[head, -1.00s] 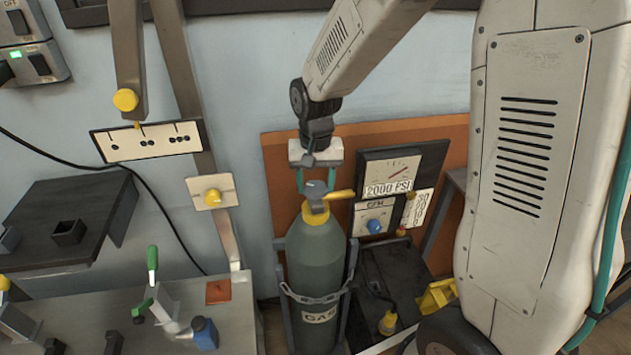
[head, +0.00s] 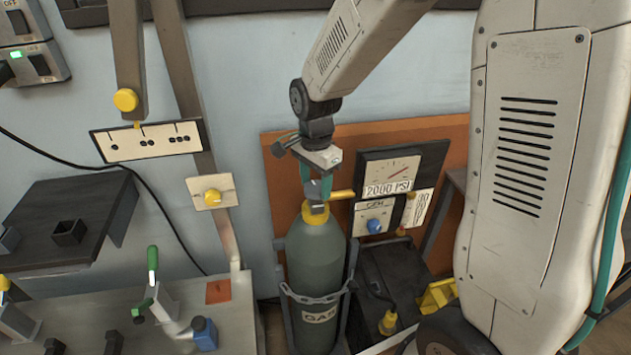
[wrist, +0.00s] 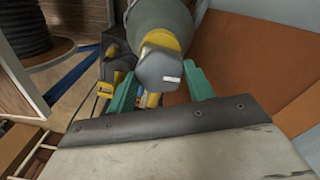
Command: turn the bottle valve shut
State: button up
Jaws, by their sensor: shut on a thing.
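The gas bottle (head: 316,262) is a grey-green cylinder with a yellow neck, standing upright and chained in a rack. Its grey valve knob (head: 314,189) is on top, with a yellow outlet at the right. My gripper (head: 317,187) comes down from above, its teal fingers shut on the valve knob and partly hiding it. In the wrist view, the knob (wrist: 158,68) with a white mark sits between the two teal fingers, and the bottle is behind it.
A gauge panel (head: 403,165) reading 2000 PSI, with a blue knob (head: 374,226), stands close right of the bottle. An orange board (head: 283,180) is behind. A workbench (head: 237,317) with clamps is at the left. Wall space above the bottle is open.

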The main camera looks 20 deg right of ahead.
aim_at(315, 186)
jog(key=shift+w+r+m, duration=0.1)
jog(key=shift+m, duration=0.7)
jog(key=o, duration=1)
jog(key=shift+c, duration=0.2)
notch_tip(315, 186, up, 8)
jog(key=shift+f, duration=0.1)
